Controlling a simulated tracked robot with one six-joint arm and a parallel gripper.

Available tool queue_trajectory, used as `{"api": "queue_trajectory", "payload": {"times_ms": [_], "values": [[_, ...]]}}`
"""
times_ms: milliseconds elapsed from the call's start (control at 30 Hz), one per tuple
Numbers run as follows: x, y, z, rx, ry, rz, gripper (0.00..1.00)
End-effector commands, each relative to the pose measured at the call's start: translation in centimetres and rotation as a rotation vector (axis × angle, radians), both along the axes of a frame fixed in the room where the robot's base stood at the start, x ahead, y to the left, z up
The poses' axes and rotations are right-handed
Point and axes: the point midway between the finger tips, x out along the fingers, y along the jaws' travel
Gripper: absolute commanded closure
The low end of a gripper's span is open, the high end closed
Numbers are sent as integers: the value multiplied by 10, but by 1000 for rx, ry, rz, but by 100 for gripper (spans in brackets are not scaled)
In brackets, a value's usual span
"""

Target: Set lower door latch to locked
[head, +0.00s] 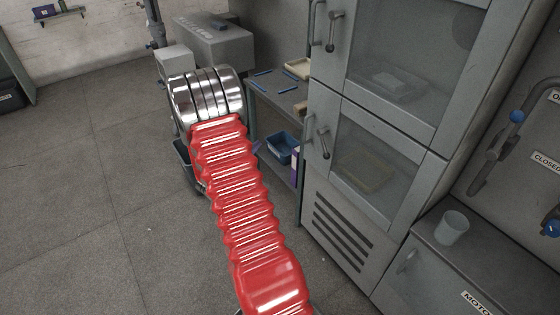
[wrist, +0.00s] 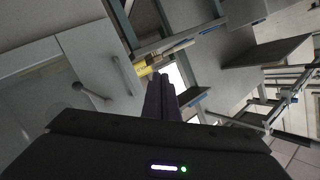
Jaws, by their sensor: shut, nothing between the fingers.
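The lower door (head: 375,165) of the grey cabinet has a glass pane and looks closed. Its latch (head: 324,143) is a small dark lever pointing mostly down, beside a vertical bar handle (head: 308,136). My red-sleeved arm reaches toward the area left of the cabinet in the head view and hides my gripper there. In the wrist view my gripper (wrist: 160,78) is shut and empty, its fingers pointing away. A lever (wrist: 90,92) and a bar handle (wrist: 122,76) show left of the fingers, apart from them. I cannot tell which door they belong to.
The upper door (head: 420,60) has a similar latch (head: 334,30). A workbench (head: 285,100) with a blue bin (head: 283,147) below stands left of the cabinet. A clear cup (head: 453,227) stands on the low cabinet at right. The floor (head: 80,200) at left is clear.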

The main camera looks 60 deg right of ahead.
Motion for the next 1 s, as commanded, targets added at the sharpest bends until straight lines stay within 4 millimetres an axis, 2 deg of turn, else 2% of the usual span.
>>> {"api": "queue_trajectory", "payload": {"times_ms": [33, 200, 367, 500, 733, 867, 1000], "values": [[16, 10, 12, 21, -10, 49, 100], [61, 48, 44, 98, -15, 223, 100], [96, 93, 74, 160, -3, 390, 100], [117, 137, 100, 207, 24, 536, 100], [133, 216, 139, 263, 95, 772, 100], [131, 262, 159, 286, 149, 899, 100], [120, 309, 177, 302, 221, 1032, 100]]}}
